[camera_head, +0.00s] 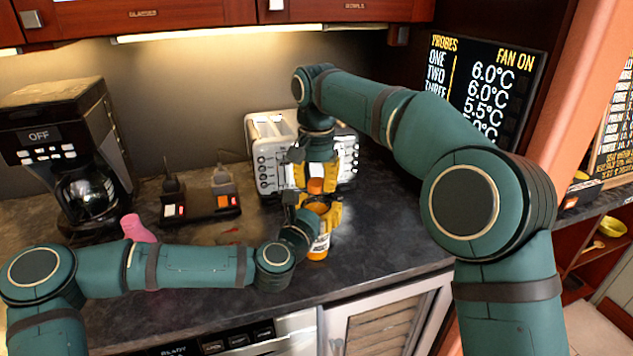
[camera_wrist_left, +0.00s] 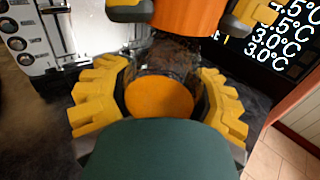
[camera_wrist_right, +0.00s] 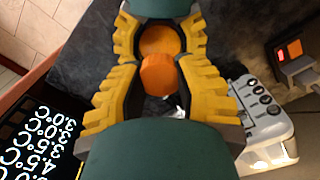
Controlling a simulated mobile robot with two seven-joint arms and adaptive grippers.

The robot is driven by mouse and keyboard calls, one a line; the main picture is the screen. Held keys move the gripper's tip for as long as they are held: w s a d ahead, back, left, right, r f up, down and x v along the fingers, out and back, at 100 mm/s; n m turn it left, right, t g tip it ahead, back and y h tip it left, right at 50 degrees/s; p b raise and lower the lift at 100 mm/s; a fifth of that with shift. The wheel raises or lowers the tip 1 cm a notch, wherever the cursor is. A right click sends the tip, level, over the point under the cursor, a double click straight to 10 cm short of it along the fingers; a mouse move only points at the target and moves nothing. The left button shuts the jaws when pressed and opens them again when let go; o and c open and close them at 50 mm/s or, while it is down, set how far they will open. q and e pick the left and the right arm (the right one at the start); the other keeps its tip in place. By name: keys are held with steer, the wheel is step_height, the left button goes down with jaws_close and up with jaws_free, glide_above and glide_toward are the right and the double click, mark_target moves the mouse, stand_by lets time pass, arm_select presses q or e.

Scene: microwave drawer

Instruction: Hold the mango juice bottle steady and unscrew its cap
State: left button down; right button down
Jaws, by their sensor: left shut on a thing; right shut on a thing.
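The mango juice bottle (camera_head: 318,248) stands upright at the front of the dark counter, with an orange body and a pale label. My left gripper (camera_head: 320,213) is shut around its upper part; the left wrist view shows the bottle's orange round interior (camera_wrist_left: 160,96) between the fingers. The orange cap (camera_head: 316,186) is above the bottle, between the fingers of my right gripper (camera_head: 316,177), which is shut on it from above. The cap also shows in the right wrist view (camera_wrist_right: 160,75). I cannot tell whether the cap still touches the bottle's neck, which is hard to make out.
A white toaster (camera_head: 270,155) stands close behind the grippers. A coffee maker (camera_head: 65,150) and a black stand with two devices (camera_head: 200,203) are to the left. A pink object (camera_head: 137,228) lies near my left arm. The counter right of the bottle (camera_head: 395,235) is clear.

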steer(key=n, duration=0.5)
steer(key=shift+n, duration=0.3)
steer(key=n, duration=1)
steer(key=shift+n, duration=0.4)
steer(key=n, duration=0.8)
steer(key=shift+n, duration=0.4)
steer(key=n, duration=0.3)
steer(key=shift+n, duration=0.3)
steer(key=n, duration=0.5)
